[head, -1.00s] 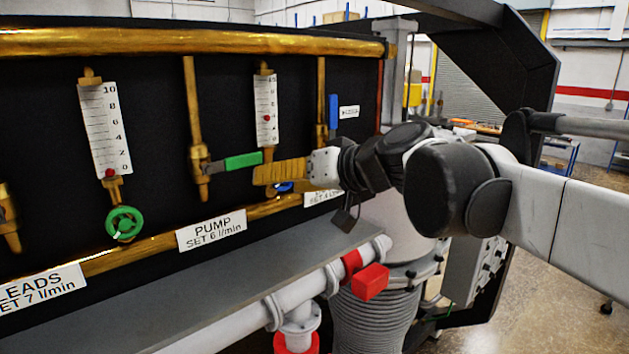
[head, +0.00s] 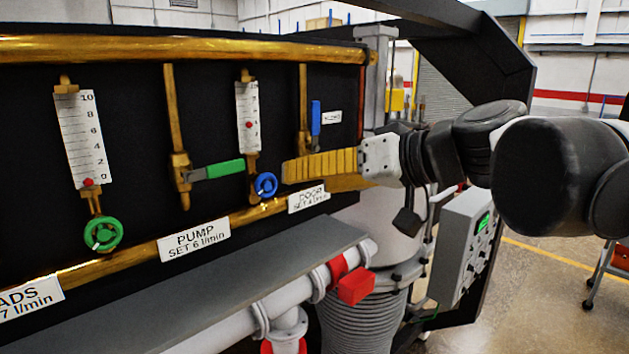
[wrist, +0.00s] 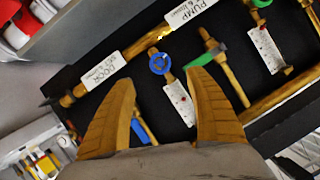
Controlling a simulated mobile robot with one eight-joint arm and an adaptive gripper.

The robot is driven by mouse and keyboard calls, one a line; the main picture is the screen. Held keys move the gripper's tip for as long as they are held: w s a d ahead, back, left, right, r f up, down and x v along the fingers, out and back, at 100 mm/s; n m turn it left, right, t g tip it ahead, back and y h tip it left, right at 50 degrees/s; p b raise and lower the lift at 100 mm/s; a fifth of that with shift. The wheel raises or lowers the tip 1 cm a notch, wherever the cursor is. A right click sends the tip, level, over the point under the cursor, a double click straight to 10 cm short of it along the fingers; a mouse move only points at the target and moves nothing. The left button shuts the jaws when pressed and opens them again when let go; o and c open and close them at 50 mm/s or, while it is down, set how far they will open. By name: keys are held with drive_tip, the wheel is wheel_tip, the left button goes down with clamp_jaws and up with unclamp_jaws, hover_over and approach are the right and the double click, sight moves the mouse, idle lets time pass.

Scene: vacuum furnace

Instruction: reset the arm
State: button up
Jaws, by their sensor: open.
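My gripper (head: 290,170) is in front of the right part of the black valve panel, with its ribbed brass-coloured fingers pointing left in the head view. In the wrist view the two fingers of my gripper (wrist: 165,90) stand wide apart with nothing between them. The blue round valve wheel (head: 265,185) is just left of the fingertips and looks free of them; it also shows between the fingertips in the wrist view (wrist: 162,63). The arm reaches in from the right.
Near the gripper are a green lever (head: 218,169), a blue lever (head: 315,118), a flow gauge (head: 247,117) and the door label (head: 308,199). A grey shelf (head: 240,280) and a pipe with a red handle (head: 355,286) lie below. A control box (head: 468,245) stands at right.

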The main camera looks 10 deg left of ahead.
drive_tip(key=shift+d, duration=0.1)
drive_tip(key=s+d+f+m+h+b, duration=0.2)
drive_tip(key=d+f+b, duration=0.6)
drive_tip(key=f, duration=1.5)
drive_tip(key=s+d+f+m+h+b, duration=0.2)
drive_tip(key=s+d+f+h+b, duration=0.4)
drive_tip(key=f+b, duration=1.2)
drive_tip(key=s+d+f+m+h+b, duration=0.2)
drive_tip(key=s+d+f+b, duration=0.4)
drive_tip(key=f, duration=2.2)
drive_tip(key=d+h+b, duration=0.1)
drive_tip(key=d+b, duration=0.3)
drive_tip(key=b, duration=0.3)
drive_tip(key=shift+d+f+m+h, duration=0.4)
drive_tip(key=shift+a, duration=0.1)
